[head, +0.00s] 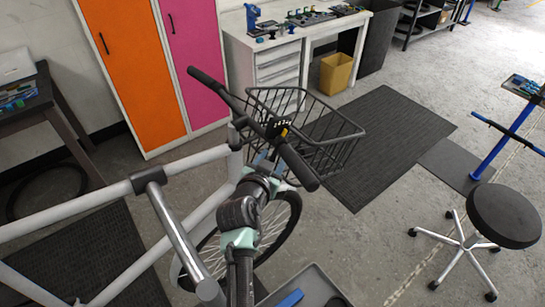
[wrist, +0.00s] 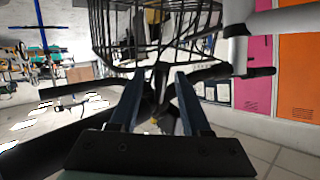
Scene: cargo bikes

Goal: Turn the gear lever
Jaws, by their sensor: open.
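The bike's dark handlebar (head: 232,98) crosses the middle of the head view, with black grips at both ends. A small black and yellow fitting (head: 282,129) sits on the bar near the nearer grip; I cannot tell for sure whether it is the gear lever. My gripper (head: 267,158) is beside the bar, just below that fitting. In the wrist view my gripper (wrist: 158,80) is open, with dark bar parts (wrist: 160,86) in front of and between its blue-grey fingers. I cannot tell whether they touch. My arm hides part of the bike.
A black wire basket (head: 335,140) stands right behind the handlebar. A light grey frame tube (head: 75,207) runs at the left. Orange and pink lockers (head: 130,60) and a workbench (head: 265,50) stand behind.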

